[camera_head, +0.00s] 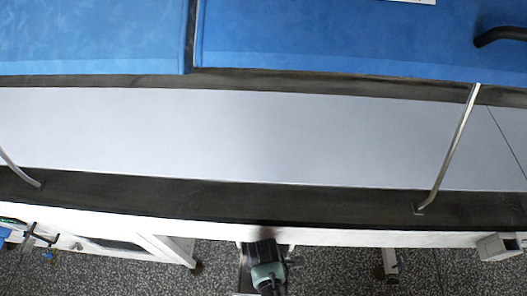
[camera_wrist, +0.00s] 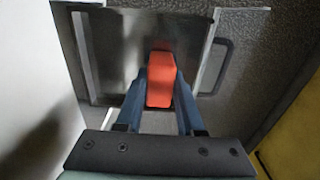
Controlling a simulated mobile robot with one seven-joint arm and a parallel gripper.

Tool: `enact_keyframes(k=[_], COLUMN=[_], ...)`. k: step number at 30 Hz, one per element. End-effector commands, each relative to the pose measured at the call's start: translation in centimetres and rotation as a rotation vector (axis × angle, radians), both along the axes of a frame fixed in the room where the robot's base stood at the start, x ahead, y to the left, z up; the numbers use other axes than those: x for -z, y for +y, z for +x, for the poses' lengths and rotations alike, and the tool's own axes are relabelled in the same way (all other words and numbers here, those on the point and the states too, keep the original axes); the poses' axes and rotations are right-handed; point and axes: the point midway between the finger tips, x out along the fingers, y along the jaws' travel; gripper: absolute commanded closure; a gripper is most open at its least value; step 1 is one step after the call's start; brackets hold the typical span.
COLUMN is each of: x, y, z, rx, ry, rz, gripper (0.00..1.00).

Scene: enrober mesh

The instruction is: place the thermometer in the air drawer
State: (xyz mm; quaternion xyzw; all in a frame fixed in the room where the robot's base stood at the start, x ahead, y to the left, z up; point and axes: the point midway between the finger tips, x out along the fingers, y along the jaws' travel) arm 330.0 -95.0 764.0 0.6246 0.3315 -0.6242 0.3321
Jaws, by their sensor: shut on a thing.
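The thermometer appears as an orange-red block (camera_wrist: 161,80) in the wrist view. My gripper (camera_wrist: 160,92) is shut on it, with a dark blue finger on each side. Beyond it is an open metal drawer-like box (camera_wrist: 207,55) with thin raised walls. The block shows in front of the box's interior; I cannot tell whether it touches the bottom. In the head view my wrist shows at the bottom middle, and the thermometer and the drawer cannot be made out.
A pale conveyor belt (camera_head: 250,135) with dark edges crosses the head view, below blue machine covers (camera_head: 290,35). Thin metal rods (camera_head: 450,150) stand over it. A grey box (camera_head: 498,246) is at lower right. The wrist view shows a white panel (camera_wrist: 30,85) at left and speckled floor.

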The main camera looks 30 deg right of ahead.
Motion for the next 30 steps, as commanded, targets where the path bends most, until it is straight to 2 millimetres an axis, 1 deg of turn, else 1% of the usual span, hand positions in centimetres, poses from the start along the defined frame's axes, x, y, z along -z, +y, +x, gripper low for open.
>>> enact_keyframes(k=[5,6,10,11,18,22,26,30], x=[0.4,0.3,0.3,0.3,0.3,-0.4,-2.1,-4.9], y=[0.0,0.0,0.0,0.0,0.0,0.0,0.0,0.0], z=[0.0,0.0,0.0,0.0,0.0,0.0,0.0,0.1], rx=[0.0,0.0,0.0,0.0,0.0,0.0,0.0,0.0], ry=[0.001,0.001,0.001,0.001,0.001,0.0,-0.001,-0.004], rz=[0.001,0.001,0.001,0.001,0.001,0.0,0.0,-0.001], gripper=[1.0,0.58,0.34,0.33,0.33,0.33,0.33,0.33])
